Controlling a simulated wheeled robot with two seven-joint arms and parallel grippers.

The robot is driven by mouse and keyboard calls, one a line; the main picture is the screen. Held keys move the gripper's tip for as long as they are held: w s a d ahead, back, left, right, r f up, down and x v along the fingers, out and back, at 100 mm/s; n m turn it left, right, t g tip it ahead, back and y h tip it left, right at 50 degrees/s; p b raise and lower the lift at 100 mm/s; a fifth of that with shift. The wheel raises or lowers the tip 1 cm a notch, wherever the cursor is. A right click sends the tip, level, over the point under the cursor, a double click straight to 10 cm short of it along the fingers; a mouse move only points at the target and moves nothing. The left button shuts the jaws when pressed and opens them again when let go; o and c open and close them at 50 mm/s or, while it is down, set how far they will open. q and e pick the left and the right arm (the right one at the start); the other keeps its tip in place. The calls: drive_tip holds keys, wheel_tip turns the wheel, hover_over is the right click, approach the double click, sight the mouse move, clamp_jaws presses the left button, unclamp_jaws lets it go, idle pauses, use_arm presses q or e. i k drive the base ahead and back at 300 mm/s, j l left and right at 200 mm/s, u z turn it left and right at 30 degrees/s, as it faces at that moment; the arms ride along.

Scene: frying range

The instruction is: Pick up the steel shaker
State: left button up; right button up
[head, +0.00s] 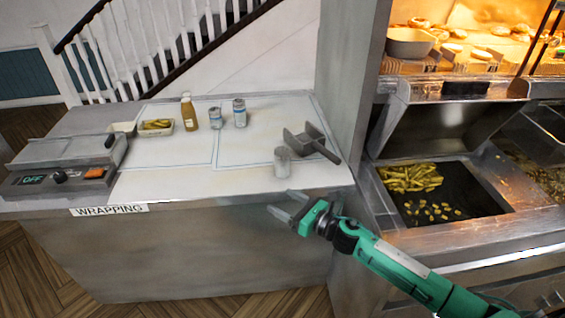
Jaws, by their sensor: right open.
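The steel shaker (282,162) is a small grey cylinder. It stands upright near the front right of the white wrapping counter, just left of a dark metal scoop (311,142). My right gripper (282,203) is in front of the counter's front edge, below the shaker in the picture. Its jaws are open and empty, pointing left, and it is apart from the shaker. My left gripper is not in view.
A sauce bottle (188,113), two cans (240,113) and a tray of fries (156,126) stand at the counter's back. A wrapping machine (65,165) is at left. A steel pillar and fry station (455,240) bound the right. The counter's middle is clear.

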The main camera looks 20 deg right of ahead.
sight(281, 153)
drive_tip(key=i+l, duration=0.1)
drive_tip(key=l, duration=0.2)
drive_tip(key=i+l, duration=0.35)
drive_tip(key=i, duration=0.35)
